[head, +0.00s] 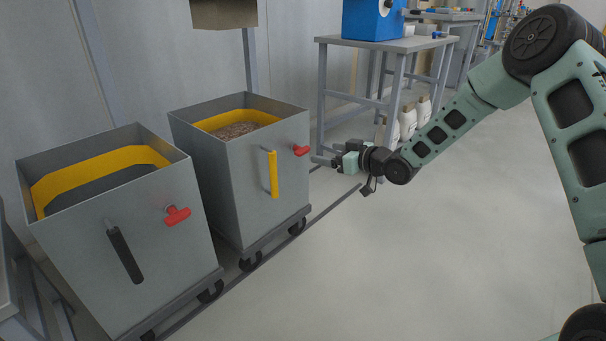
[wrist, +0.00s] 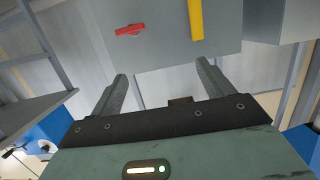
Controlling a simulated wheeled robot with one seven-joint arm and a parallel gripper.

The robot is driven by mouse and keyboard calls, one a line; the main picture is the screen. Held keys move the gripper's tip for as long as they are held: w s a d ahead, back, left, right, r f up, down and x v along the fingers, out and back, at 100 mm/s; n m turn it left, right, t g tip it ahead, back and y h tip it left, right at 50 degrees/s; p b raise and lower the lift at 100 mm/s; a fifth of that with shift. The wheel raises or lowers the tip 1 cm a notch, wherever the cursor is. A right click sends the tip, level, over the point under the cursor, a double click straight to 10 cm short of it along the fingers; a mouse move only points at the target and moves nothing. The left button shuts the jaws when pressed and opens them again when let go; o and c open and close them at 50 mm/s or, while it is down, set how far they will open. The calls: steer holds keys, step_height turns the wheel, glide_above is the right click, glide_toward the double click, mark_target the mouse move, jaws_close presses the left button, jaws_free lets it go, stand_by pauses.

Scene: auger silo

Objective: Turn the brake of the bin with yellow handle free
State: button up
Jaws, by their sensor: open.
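The bin with the yellow handle (head: 225,180) is the farther of two grey wheeled bins and holds some brown grainy material. Its upright yellow handle (head: 272,174) is on the front wall. Its red brake (head: 301,150) is to the right of the handle, near the upper right corner. In the wrist view the red brake (wrist: 130,29) is beyond the left finger and the yellow handle (wrist: 196,18) beyond the right finger. My gripper (head: 318,160) is open and empty, just right of the brake in the head view. The wrist view shows a gap between its fingers (wrist: 160,78) and the bin.
A nearer bin (head: 120,230) has a black handle (head: 125,252) and its own red brake (head: 177,216). A table (head: 385,44) with a blue machine stands behind. The floor at right is clear.

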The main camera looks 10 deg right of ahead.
steer(key=t+y+b, duration=0.1)
steer(key=t+b, duration=0.1)
steer(key=b, duration=0.2)
glide_toward(306, 152)
steer(key=b+x, duration=0.7)
steer(key=x, duration=0.3)
steer(key=shift+w, duration=0.15)
steer(key=shift+w+a+r+b, duration=0.1)
steer(key=shift+w+a+b, duration=0.25)
steer(key=shift+w+b, duration=0.1)
steer(key=c, duration=1)
